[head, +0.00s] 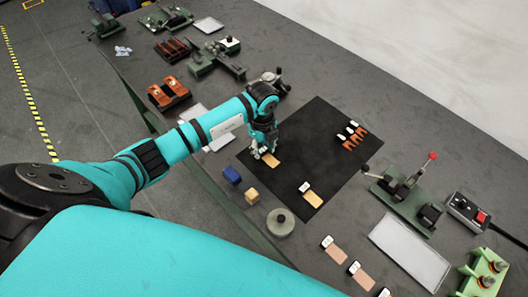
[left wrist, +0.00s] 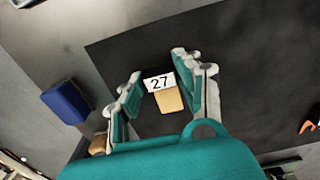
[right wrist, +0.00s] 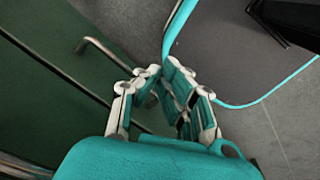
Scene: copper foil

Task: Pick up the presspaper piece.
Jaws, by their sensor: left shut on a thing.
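The tan presspaper piece (head: 270,159) lies near the left corner of the black mat. It also shows in the left wrist view (left wrist: 170,100), with a white label marked 27 (left wrist: 159,83) at its far end.
A second tan piece (head: 313,200) with a white label lies on the black mat (head: 325,150). Orange pieces (head: 349,144) lie near its far corner. A blue block (head: 232,174), a tan block (head: 252,195) and a round grey weight (head: 281,221) stand beside the mat.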

